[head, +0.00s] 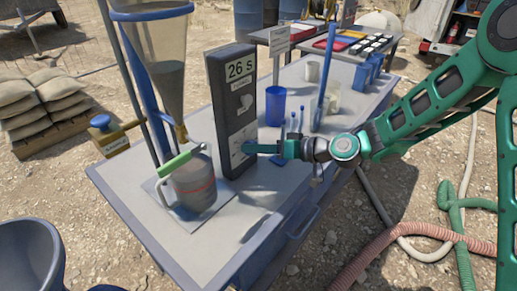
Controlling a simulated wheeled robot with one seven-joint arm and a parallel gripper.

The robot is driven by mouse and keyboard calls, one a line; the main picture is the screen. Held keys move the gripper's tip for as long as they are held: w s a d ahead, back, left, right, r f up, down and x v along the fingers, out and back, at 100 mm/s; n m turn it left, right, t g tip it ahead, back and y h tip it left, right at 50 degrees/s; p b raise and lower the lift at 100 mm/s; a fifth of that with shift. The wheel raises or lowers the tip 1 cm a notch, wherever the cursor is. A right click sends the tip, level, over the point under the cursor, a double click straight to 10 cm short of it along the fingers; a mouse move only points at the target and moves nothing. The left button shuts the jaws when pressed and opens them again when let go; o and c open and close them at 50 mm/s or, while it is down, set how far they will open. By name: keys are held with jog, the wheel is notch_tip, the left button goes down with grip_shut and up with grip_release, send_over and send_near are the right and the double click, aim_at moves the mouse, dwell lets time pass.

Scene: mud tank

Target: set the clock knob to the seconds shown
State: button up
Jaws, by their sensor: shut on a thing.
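The clock is a tall dark box (229,112) standing upright on the table. Its upper label (239,69) reads "26 S", with a smaller label that seems to read "FUNNEL" below it. A pale mark shows on the middle of its face. My gripper (252,148) reaches in from the right at the lower part of the face and is shut on the clock knob there. The knob itself is hidden by the fingers. The small pale plate around it is partly visible, but its markings are too small to read.
A clear funnel (160,62) hangs over a grey jug (194,188) with a green bar across its top, left of the clock. A blue cup (275,106) and small blue items stand behind my gripper. The table (225,232) is clear in front.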

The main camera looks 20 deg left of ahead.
jog(key=shift+w+d, duration=0.15)
jog(key=shift+w, duration=0.05)
jog(key=o, duration=1.1)
jog(key=shift+c, duration=0.2)
jog(key=shift+s, duration=0.1)
jog(key=v, duration=1)
jog(key=shift+d, duration=0.35)
